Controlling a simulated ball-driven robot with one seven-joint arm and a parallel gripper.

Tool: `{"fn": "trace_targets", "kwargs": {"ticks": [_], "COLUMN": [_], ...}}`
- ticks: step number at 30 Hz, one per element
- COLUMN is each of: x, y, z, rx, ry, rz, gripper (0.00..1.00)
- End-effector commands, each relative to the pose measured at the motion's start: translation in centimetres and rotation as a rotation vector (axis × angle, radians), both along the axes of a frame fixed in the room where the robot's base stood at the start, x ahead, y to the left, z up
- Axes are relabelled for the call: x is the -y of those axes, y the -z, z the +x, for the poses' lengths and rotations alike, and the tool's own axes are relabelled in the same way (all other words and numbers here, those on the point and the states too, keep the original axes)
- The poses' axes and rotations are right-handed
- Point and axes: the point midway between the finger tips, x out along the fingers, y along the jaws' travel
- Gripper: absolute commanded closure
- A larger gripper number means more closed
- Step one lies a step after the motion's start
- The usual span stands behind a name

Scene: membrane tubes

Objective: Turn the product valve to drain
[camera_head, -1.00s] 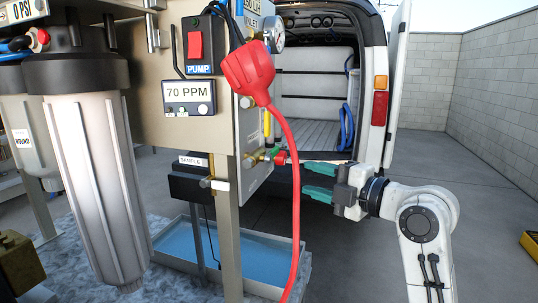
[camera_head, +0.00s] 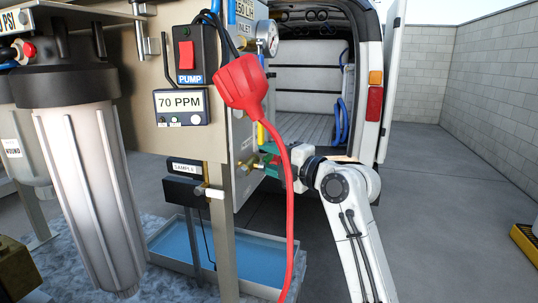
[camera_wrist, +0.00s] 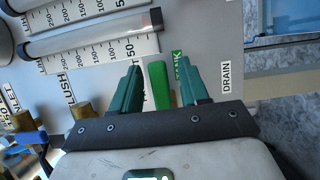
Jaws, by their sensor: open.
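A green valve handle (camera_wrist: 159,84) shows in the wrist view on the grey panel, between a green label that seems to read TANK (camera_wrist: 180,68) and a partly hidden label on its left. A white DRAIN label (camera_wrist: 226,77) is further right. My gripper (camera_wrist: 159,68) has its two green fingers apart, one on each side of the handle; I cannot tell whether either touches it. In the head view my gripper (camera_head: 270,160) is at the side of the panel, its fingers partly hidden behind the red cable.
A red plug (camera_head: 243,82) and its hanging cable (camera_head: 293,220) pass in front of the panel's edge. Brass fittings (camera_wrist: 78,118) sit left of my fingers. A blue tray (camera_head: 262,258) lies below. Open floor (camera_head: 440,200) is to the right.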

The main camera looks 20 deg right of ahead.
Motion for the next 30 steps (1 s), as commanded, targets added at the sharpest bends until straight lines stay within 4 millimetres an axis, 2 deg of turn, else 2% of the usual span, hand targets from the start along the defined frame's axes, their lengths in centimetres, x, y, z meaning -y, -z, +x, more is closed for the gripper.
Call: {"fn": "trace_targets", "kwargs": {"ticks": [8, 22, 30], "x": [-0.07, -0.07, -0.08], "y": [0.04, 0.05, 0.08], "z": [0.13, 0.11, 0.11], "rx": [0.000, -0.001, -0.001], "ry": [0.000, 0.000, 0.000], "rz": [0.000, -0.001, -0.001], "gripper": [0.55, 0.99, 1.00]}}
